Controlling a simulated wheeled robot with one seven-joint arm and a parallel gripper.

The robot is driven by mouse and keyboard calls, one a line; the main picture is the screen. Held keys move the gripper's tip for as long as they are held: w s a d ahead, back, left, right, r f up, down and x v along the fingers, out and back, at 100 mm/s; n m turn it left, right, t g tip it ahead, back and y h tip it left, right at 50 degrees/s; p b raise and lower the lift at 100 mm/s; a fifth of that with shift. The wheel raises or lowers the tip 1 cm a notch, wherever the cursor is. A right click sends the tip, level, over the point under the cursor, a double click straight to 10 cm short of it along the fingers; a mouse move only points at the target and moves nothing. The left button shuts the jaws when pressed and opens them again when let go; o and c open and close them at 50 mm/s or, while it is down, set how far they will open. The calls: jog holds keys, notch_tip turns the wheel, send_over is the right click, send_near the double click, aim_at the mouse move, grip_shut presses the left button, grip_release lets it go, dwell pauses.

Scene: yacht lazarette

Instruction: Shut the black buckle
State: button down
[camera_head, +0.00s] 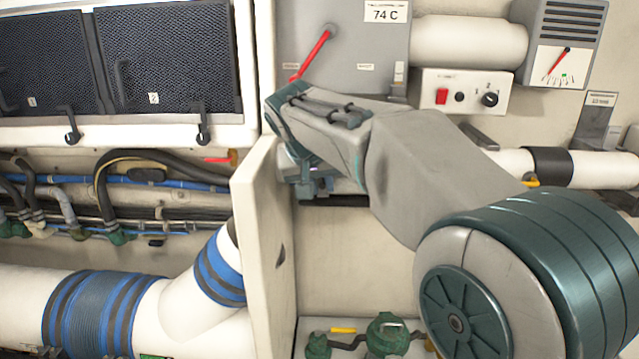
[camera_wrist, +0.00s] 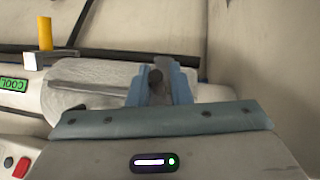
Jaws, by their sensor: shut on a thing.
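My gripper (camera_head: 312,188) is at the end of my arm, just right of the upright white panel, in the head view. In the wrist view the blue fingers of my gripper (camera_wrist: 158,84) are closed around a small dark piece (camera_wrist: 155,77), with a grey flat part just beyond it. This piece may be the black buckle's lever, but I cannot tell for sure. The fingers hide most of it. A white cylinder (camera_wrist: 88,88) with a grey strip lies just behind and left of the fingers. Whether the buckle is open or shut does not show.
The white panel (camera_head: 262,250) stands close on the gripper's left. A control box (camera_head: 463,94) with a red switch is above right. A white pipe with a black band (camera_head: 552,166) runs behind my arm. Green valves (camera_head: 388,335) sit below. Bare wall lies beneath the gripper.

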jog(key=shift+d, duration=0.2)
jog(key=c, duration=1.5)
grip_release()
jog(key=shift+o, duration=0.2)
jog(key=shift+w+d, duration=0.1)
jog(key=shift+d, duration=0.05)
jog(key=shift+a+r, duration=0.1)
jog(key=shift+a, duration=0.15)
jog(key=b+v, duration=0.2)
jog(key=v, duration=1.1)
jog(key=shift+s+r, duration=0.25)
jog(key=shift+s, duration=0.1)
jog(key=shift+a, duration=0.1)
jog(key=s+d+f+g+b, duration=0.1)
jog(key=s+d+f, duration=0.5)
jog(key=f, duration=0.5)
jog(key=s+d+f+g+y+b, duration=0.1)
jog(key=s+d+f, duration=0.5)
jog(key=f, duration=0.5)
jog(key=s+d+f+y+b, duration=0.1)
jog(key=s+d+f+b, duration=0.1)
jog(key=s+d+f, duration=0.4)
notch_tip(320, 180, down, 6)
jog(key=shift+s+r+g, duration=0.1)
jog(key=shift+s+g, duration=0.3)
jog(key=shift+s, duration=0.75)
